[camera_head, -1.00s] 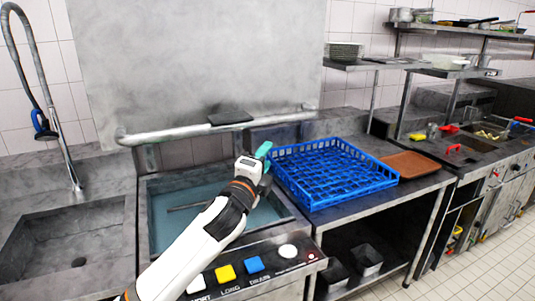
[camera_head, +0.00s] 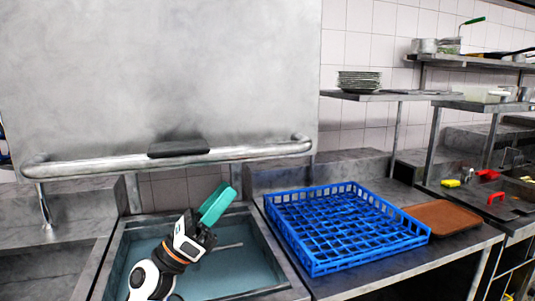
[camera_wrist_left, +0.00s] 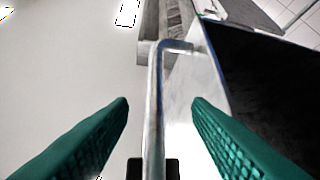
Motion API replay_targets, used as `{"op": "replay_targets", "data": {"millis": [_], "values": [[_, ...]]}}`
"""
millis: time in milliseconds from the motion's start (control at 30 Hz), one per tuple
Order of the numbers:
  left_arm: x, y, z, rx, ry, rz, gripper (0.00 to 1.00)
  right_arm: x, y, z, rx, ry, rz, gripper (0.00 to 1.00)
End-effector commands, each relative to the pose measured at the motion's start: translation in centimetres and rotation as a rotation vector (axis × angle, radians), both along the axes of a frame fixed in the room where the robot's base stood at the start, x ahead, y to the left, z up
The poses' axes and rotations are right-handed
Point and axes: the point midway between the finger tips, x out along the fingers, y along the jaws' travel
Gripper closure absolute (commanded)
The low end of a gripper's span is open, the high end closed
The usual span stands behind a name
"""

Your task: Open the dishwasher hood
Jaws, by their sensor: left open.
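The dishwasher hood (camera_head: 235,70) is a large grey metal box, raised, with a gap between it and the wash basin (camera_head: 250,285) below. Its long bar handle (camera_head: 262,152) runs along the lower front, with a dark pad (camera_head: 178,148) at its middle. My left gripper (camera_head: 217,203) is open, with green fingers, over the basin and below the bar in the head view. In the left wrist view the bar (camera_wrist_left: 153,90) runs between the two open fingers (camera_wrist_left: 160,105); neither finger visibly touches it. My right gripper is not in view.
A blue dish rack (camera_head: 345,230) stands on the counter right of the basin, with a brown tray (camera_head: 442,217) beyond it. A plate stack (camera_head: 359,81) sits on a shelf at the back right. A sink (camera_head: 45,265) lies left of the basin.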

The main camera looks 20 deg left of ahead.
Motion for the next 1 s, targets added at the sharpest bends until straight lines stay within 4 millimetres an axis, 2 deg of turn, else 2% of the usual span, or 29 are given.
{"op": "replay_targets", "data": {"millis": [233,500,700,1000], "values": [[2.3,-2.3,3.9,-0.005,-0.002,-0.005,0.55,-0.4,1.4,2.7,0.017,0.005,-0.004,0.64],[4.8,-4.8,7.0,-0.005,-0.001,-0.003,0.55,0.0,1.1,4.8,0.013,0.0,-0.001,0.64],[5.7,-5.7,7.9,-0.003,0.0,-0.004,0.55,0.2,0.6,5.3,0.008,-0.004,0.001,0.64],[5.8,-5.8,8.0,-0.003,0.0,-0.003,0.55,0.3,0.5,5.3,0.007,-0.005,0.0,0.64]]}}
